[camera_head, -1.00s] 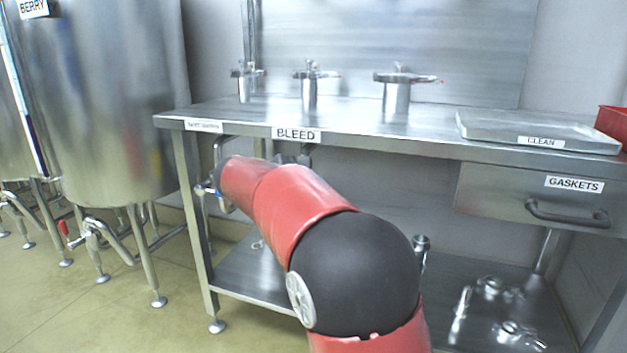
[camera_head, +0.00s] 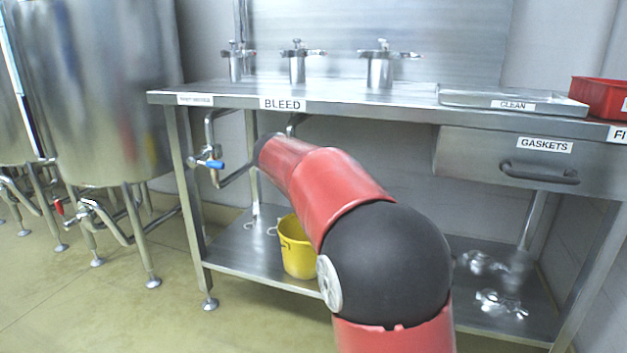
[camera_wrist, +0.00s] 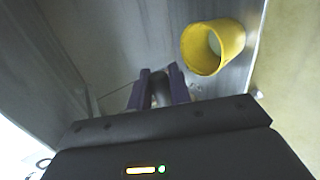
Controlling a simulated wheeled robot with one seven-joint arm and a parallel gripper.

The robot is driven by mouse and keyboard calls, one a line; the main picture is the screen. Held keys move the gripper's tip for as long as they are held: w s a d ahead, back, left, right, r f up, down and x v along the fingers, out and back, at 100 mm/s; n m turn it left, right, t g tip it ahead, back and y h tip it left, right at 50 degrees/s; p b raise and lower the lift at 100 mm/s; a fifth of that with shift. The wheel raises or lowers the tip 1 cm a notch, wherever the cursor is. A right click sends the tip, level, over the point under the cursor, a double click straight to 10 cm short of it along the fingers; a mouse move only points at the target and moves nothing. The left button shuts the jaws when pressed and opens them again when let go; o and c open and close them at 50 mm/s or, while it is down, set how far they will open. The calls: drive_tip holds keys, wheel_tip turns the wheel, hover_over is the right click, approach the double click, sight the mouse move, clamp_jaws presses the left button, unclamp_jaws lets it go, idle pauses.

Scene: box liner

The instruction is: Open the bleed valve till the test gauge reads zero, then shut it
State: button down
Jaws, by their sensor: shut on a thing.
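My gripper (camera_wrist: 160,88) shows in the wrist view, its two purple fingers closed on a small grey part (camera_wrist: 160,96). This looks like the bleed valve's handle, but its shape and turn are mostly hidden. In the head view my own red and black arm covers the gripper, which reaches under the bench below the BLEED label (camera_head: 283,105). A bit of pipe (camera_head: 296,124) shows there above the arm. A blue-handled valve (camera_head: 213,164) sits on another pipe near the bench's left leg. I cannot make out a test gauge or its reading.
A yellow bucket (camera_head: 297,258) stands on the lower shelf, also in the wrist view (camera_wrist: 226,52). The steel bench (camera_head: 350,107) carries several lidded vessels, a CLEAN tray (camera_head: 470,97) and a red bin (camera_head: 598,97). Steel tanks (camera_head: 105,95) stand left. Floor in front is clear.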

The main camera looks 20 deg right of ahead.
drive_tip(key=shift+f, duration=0.25)
idle(0.3)
drive_tip(key=c, duration=1.3)
unclamp_jaws()
drive_tip(key=shift+c, duration=0.2)
drive_tip(key=shift+a+r, duration=0.1)
drive_tip(key=v, duration=0.7)
drive_tip(key=shift+s, duration=0.25)
drive_tip(key=shift+s+a+r+p, duration=0.1)
drive_tip(key=shift+r+p, duration=0.05)
drive_tip(key=shift+p, duration=0.15)
